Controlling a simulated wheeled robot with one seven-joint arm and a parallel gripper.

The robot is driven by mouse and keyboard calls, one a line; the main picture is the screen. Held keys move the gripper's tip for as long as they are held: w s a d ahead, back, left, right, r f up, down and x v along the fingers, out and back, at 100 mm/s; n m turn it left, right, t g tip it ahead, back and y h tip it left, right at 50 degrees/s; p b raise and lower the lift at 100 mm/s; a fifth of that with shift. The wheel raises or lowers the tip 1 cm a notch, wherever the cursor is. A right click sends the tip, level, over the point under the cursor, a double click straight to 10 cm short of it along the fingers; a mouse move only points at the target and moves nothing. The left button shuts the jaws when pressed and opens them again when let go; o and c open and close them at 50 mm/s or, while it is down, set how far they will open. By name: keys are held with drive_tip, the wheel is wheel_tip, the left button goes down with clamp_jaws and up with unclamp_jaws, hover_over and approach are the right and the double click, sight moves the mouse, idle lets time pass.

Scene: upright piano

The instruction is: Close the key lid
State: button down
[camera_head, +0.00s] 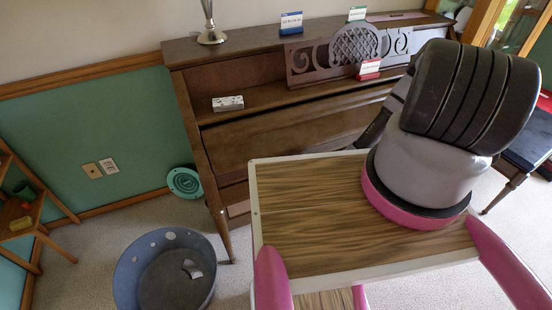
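The brown upright piano (190,130) stands ahead of me against the wall. Its key lid (290,136) shows as a long brown panel across the front, below the music shelf. No white or black keys show, and the panel looks lowered over the keyboard. The right end of the lid is hidden behind my arm. My arm rises at the right and reaches toward the piano's right side. My gripper is hidden behind the bulky arm links, so I cannot tell whether it touches the lid.
A carved music stand (330,54), small cards and a patterned box (228,103) are on the piano. A silver vase (210,32) stands on top. A blue-grey tub (125,272) is on the floor at lower left. A dark bench (525,150) is at right.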

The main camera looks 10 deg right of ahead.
drive_tip(key=shift+s+d+f, duration=0.1)
drive_tip(key=shift+s+f, duration=0.15)
drive_tip(key=shift+s+f, duration=0.1)
drive_tip(key=c, duration=1.2)
unclamp_jaws()
drive_tip(key=shift+c, duration=0.2)
drive_tip(key=shift+d, duration=0.1)
drive_tip(key=s+d, duration=0.1)
drive_tip(key=d, duration=0.9)
drive_tip(key=shift+d+r, duration=0.2)
drive_tip(key=shift+d, duration=0.1)
